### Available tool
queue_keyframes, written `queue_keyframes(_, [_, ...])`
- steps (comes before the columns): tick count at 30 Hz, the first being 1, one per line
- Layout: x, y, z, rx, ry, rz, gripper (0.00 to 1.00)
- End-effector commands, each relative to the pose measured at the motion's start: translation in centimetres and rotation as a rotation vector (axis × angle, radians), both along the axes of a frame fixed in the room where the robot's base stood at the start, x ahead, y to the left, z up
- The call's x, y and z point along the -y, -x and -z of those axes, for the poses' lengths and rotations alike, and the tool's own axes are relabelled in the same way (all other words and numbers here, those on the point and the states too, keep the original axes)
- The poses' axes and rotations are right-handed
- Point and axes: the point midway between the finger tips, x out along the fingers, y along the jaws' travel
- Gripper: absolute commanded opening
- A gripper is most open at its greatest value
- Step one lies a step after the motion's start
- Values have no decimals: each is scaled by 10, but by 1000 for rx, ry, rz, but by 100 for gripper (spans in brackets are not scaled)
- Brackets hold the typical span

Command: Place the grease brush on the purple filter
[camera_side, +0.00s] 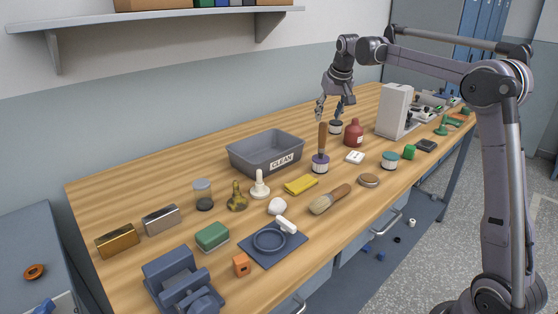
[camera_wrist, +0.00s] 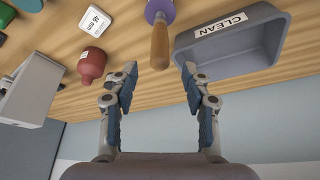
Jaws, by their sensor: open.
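The purple filter (camera_side: 320,165), a short cylinder with a purple top and a pale band, stands on the table in front of the grey bin. A tool with a wooden handle (camera_side: 323,136), apparently the grease brush, stands upright on it; its lower end is hard to make out. In the wrist view the handle (camera_wrist: 160,46) points towards me, over the purple filter top (camera_wrist: 153,9). My gripper (camera_side: 330,107) is open and empty, above and behind the handle. In the wrist view its fingertips (camera_wrist: 160,70) lie either side of the handle's end, not touching it.
The grey CLEAN bin (camera_side: 248,152) is left of the filter, and a red bottle (camera_side: 353,134) is to its right. Another brush (camera_side: 329,200) lies in front, by a yellow sponge (camera_side: 301,185). A white machine (camera_side: 393,112) stands farther right.

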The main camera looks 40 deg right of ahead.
Motion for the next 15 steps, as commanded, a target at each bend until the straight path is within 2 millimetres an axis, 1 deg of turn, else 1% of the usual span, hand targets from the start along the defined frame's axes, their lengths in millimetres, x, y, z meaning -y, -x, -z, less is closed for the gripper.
queue_keyframes(1, [-2, 3, -8, 0, 0, 0, 48])
queue_keyframes(4, [-5, 8, -21, 0, 0, 0, 48])
queue_keyframes(6, [-6, 10, -28, 0, 0, 0, 48])
queue_keyframes(11, [-12, 15, -36, 2, 1, -7, 48])
queue_keyframes(14, [-28, 22, -38, 11, 5, -32, 48])
queue_keyframes(15, [-38, 27, -39, 17, 7, -48, 48])
